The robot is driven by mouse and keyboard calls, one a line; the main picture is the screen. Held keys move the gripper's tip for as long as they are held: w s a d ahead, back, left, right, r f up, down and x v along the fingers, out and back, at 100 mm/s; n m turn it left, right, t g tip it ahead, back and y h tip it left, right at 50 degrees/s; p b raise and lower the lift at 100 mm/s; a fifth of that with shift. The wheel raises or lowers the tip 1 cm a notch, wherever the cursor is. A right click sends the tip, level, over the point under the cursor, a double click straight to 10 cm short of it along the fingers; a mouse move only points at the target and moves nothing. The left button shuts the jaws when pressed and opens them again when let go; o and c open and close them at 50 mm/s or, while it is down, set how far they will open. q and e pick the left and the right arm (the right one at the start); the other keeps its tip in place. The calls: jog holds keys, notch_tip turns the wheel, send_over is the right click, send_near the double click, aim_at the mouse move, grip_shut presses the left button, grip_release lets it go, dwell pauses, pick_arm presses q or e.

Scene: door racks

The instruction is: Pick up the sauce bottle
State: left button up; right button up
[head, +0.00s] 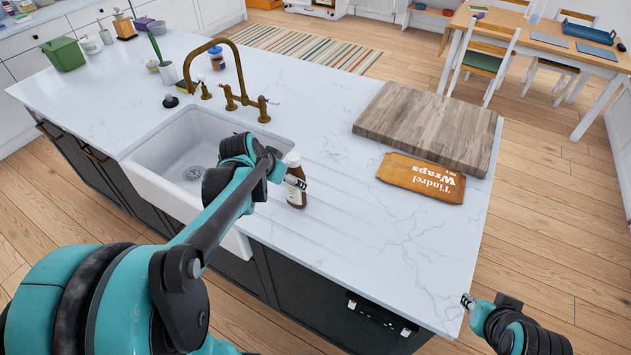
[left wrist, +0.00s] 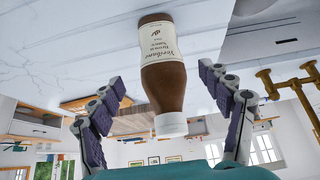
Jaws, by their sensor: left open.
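The sauce bottle (head: 296,190) is brown with a white cap and a pale label. It stands upright on the white counter, just right of the sink. My left gripper (head: 291,178) is at the bottle, and one finger crosses in front of it in the head view. In the left wrist view, which is upside down, the bottle (left wrist: 166,75) lies between the two spread fingers of my left gripper (left wrist: 161,76), with gaps on both sides. My right gripper (head: 468,301) is at the lower right, beside the counter's edge, away from the bottle; its opening is unclear.
The white sink (head: 150,180) with a brass faucet (head: 240,75) is left of the bottle. A wooden board (head: 430,125) and an orange wraps packet (head: 420,178) lie to the right. The counter in front of the packet is clear.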

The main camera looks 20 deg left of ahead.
aim_at(293, 191)
pick_arm(q)
jog(key=b+x, duration=0.2)
jog(key=x, duration=0.4)
jog(key=shift+s+f, duration=0.15)
jog(key=shift+f, duration=0.05)
jog(key=shift+w+f+b, duration=0.25)
jog(key=shift+f+b, duration=0.05)
jog(key=shift+r, duration=0.1)
jog(key=c, duration=1.7)
jog(key=shift+o, duration=0.2)
